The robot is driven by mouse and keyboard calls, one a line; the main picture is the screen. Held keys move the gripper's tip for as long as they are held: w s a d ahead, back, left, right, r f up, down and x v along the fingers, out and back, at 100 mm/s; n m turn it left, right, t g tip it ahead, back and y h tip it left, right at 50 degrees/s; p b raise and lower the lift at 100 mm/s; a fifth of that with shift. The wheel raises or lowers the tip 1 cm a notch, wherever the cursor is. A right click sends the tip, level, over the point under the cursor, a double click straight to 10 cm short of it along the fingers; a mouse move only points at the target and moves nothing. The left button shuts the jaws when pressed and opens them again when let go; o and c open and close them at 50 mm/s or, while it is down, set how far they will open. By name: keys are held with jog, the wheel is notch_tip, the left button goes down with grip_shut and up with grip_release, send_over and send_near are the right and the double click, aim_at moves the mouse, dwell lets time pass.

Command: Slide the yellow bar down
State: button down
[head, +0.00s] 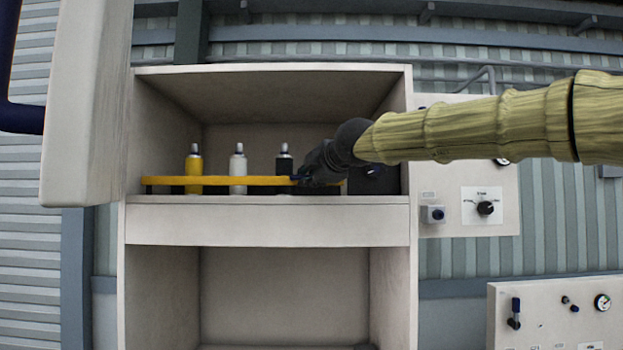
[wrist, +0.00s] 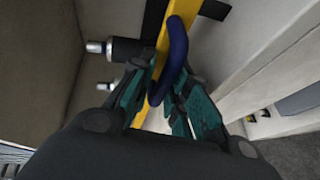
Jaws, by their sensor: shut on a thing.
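The yellow bar (head: 222,180) runs level across the front of the upper shelf of a pale cabinet, in front of several bottles. My gripper (head: 302,178) is at the right part of the bar. In the wrist view the yellow bar (wrist: 150,98) passes between the teal fingers of my gripper (wrist: 165,95). A dark blue handle (wrist: 176,55) on the bar also lies between the fingers, and they are shut on it. My gripper hides part of the bar's right end in the head view.
A yellow bottle (head: 193,165), a white bottle (head: 238,168) and a black bottle (head: 284,163) stand behind the bar. A dark box (head: 375,179) is at the shelf's right. The lower compartment (head: 285,295) looks empty. A control panel with a knob (head: 486,208) is to the right.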

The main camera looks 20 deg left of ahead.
jog(key=shift+f, duration=0.3)
jog(key=c, duration=1.5)
grip_release()
jog(key=v, duration=1.2)
jog(key=shift+r, duration=0.1)
